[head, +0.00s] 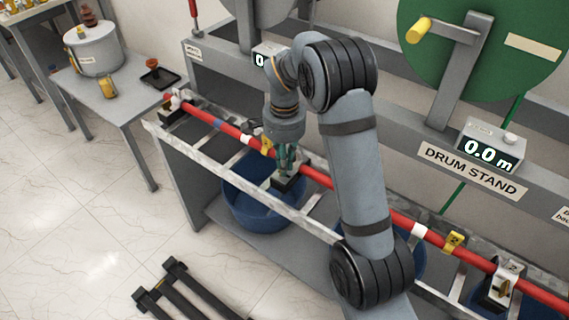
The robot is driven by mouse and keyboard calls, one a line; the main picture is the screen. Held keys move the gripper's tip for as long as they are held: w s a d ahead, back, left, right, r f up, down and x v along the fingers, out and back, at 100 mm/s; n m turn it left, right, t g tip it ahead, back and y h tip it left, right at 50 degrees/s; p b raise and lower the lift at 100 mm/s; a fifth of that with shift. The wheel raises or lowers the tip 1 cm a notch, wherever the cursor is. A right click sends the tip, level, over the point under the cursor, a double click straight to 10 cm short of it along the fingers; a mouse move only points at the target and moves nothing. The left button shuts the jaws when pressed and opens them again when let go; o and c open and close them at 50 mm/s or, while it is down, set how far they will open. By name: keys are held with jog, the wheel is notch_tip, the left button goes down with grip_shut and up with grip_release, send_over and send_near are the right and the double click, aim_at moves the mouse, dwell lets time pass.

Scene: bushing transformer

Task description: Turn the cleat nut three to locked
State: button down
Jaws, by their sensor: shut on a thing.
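A red cable (224,127) runs along a grey ladder-like rack from upper left to lower right. My gripper (286,166) points down at a dark cleat (290,184) on the cable, left of the picture's middle. Its greenish fingers are shut on the top of this cleat, where a nut would sit. The fingers hide the nut, so its turn position cannot be told. A yellow tag (267,147) stands just left of the gripper; its number is too small to read surely.
Blue tubs (250,210) stand below the rack. A drum stand (470,170) with a green drum (485,45) and a counter reading 0.0 m (490,147) rises behind. A grey table (125,108) with a pot is at upper left. Black bars (180,290) lie on the floor in front.

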jog(key=c, duration=1.8)
grip_release()
jog(key=shift+c, duration=0.2)
jog(key=shift+o, duration=0.4)
notch_tip(320, 180, up, 12)
notch_tip(320, 180, down, 12)
jog(key=shift+f, duration=0.1)
